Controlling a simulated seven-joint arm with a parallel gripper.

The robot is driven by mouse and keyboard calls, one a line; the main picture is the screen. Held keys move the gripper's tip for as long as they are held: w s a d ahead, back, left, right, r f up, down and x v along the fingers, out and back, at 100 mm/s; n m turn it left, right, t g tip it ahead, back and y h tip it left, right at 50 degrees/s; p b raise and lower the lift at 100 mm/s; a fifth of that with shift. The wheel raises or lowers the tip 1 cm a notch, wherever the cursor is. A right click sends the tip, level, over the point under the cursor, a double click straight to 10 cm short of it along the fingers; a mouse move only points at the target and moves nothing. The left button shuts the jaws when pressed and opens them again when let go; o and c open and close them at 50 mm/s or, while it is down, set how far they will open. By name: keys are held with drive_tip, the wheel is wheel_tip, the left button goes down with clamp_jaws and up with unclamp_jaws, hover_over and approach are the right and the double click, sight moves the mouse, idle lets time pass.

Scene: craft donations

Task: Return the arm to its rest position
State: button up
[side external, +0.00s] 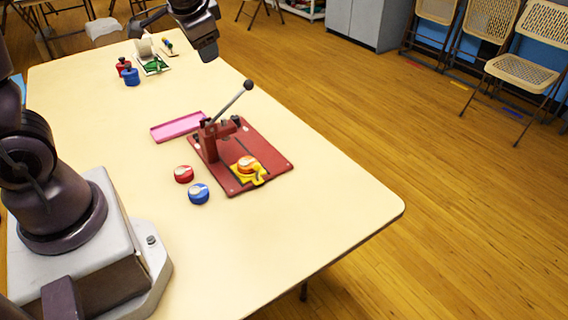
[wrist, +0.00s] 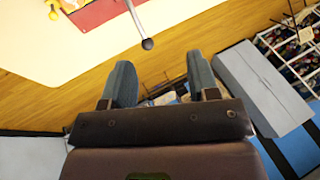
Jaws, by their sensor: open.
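My gripper shows in the wrist view (wrist: 160,82), with its two fingers spread well apart and nothing between them. In the side external view the end of my arm (side external: 196,28) is raised above the far right edge of the cream table (side external: 330,220); its fingertips are not clearly seen there. In the wrist view the lever's dark ball knob (wrist: 148,44) appears beyond the fingers, apart from them.
A red press board (side external: 270,178) with an upright lever (side external: 232,104) stands mid-table, an orange-topped yellow piece (side external: 248,166) on it. A pink tray (side external: 178,126), red (side external: 184,174) and blue (side external: 199,194) round pieces lie beside it. Red (side external: 123,67) and blue (side external: 132,78) pots stand farther back. The front table corner is clear.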

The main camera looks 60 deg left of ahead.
drive_tip(key=s+d+r+t+h, duration=0.1)
drive_tip(key=s+d+r+h, duration=0.1)
drive_tip(key=s+d, duration=0.4)
drive_tip(key=s+d+r+t+h, duration=0.1)
drive_tip(key=s+d+r, duration=0.3)
drive_tip(key=d, duration=0.7)
drive_tip(key=s+h, duration=0.1)
drive_tip(key=s, duration=0.1)
drive_tip(key=shift+s+h, duration=0.3)
drive_tip(key=shift+s, duration=0.05)
drive_tip(key=shift+c, duration=0.3)
